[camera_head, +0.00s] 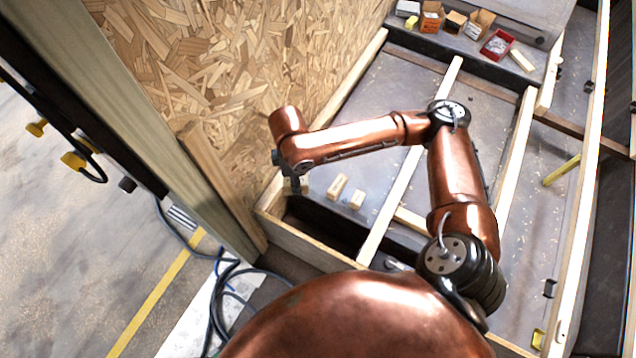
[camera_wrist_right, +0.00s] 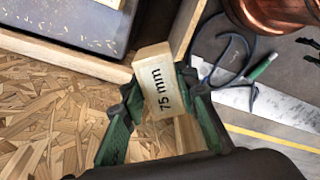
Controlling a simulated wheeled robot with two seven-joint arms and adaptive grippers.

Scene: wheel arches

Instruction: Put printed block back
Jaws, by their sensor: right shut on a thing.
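My right gripper (camera_head: 293,187) hangs at the end of my copper arm, near the inner corner of the timber frame by the chipboard wall. In the right wrist view its green fingers (camera_wrist_right: 157,92) are shut on a pale wooden block (camera_wrist_right: 153,62) printed "75 mm". The block sticks out past the fingertips, with the print facing the camera. In the head view the held block is small and mostly hidden by the gripper. My left gripper is not in view.
The timber frame (camera_head: 312,243) edges the grey surface, with a dark recess (camera_head: 325,222) just inside it. A chipboard wall (camera_head: 240,80) rises at the left. Small open boxes (camera_head: 431,17) and a red tray (camera_head: 496,45) stand at the back. Cables (camera_head: 222,300) lie on the floor.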

